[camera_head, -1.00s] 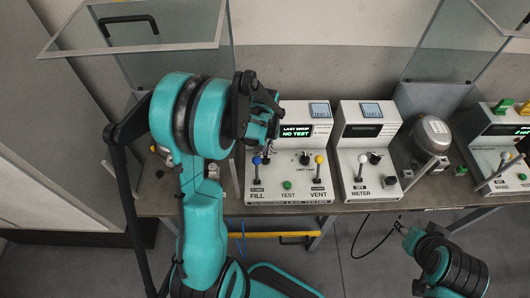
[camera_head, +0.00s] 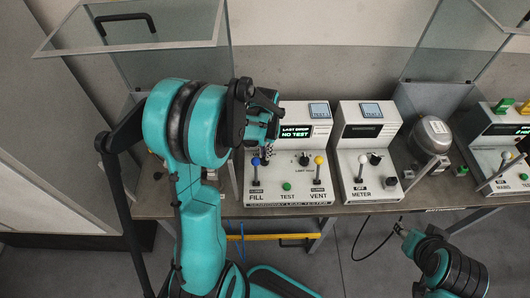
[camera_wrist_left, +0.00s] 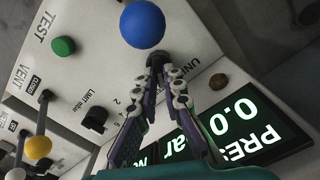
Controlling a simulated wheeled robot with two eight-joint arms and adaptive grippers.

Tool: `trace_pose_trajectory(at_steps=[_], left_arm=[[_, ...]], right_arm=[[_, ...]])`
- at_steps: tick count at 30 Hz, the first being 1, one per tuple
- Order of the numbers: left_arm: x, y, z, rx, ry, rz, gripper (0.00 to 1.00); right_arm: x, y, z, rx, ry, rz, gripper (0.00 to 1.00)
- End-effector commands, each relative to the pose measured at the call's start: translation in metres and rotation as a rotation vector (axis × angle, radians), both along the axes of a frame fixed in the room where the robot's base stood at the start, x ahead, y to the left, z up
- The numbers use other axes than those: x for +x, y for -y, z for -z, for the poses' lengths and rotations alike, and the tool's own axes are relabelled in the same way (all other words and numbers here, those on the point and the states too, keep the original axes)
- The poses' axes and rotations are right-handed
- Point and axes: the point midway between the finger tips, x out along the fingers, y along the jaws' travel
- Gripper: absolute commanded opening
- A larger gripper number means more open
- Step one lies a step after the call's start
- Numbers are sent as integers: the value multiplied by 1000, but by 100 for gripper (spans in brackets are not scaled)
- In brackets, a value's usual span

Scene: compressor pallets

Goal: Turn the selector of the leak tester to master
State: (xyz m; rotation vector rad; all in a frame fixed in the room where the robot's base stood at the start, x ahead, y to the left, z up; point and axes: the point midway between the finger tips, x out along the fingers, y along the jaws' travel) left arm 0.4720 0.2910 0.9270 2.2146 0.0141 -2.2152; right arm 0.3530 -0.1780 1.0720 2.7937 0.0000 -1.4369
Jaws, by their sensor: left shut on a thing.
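The leak tester (camera_head: 288,190) is a white sloped panel on the bench, with a lit display reading LAST DROP, NO TEST. It has a blue-balled FILL lever (camera_head: 256,161), a green TEST button (camera_head: 286,186), a yellow-balled VENT lever (camera_head: 319,160) and a black LIMIT knob (camera_head: 304,159). My left gripper (camera_head: 267,153) is at the panel's upper left, behind the blue ball. In the left wrist view its fingertips (camera_wrist_left: 157,62) close together just beside the blue ball (camera_wrist_left: 142,24), on a small selector knob that they almost wholly hide. The selector's pointer direction cannot be seen.
A meter box (camera_head: 367,165) stands right of the tester, then a silver dome (camera_head: 431,135) and another panel (camera_head: 500,150). A clear guard (camera_head: 135,30) rises at left. My right arm is low at right, its gripper (camera_head: 401,228) off the bench.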

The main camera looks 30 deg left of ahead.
Motion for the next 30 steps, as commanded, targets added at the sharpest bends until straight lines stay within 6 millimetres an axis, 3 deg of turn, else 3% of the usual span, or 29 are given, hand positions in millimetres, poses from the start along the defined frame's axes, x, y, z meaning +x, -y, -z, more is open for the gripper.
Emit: trace_pose_trajectory(at_steps=[9,12,23,30], left_arm=[[0,0,0,0,1,3,0],[0,0,0,0,1,3,29],[0,0,-3,0,0,2,29],[0,0,-42,0,0,2,29]], right_arm=[[0,0,0,0,0,0,40],[0,0,0,0,0,0,40],[0,0,0,0,0,0,40],[0,0,0,0,0,0,40]])
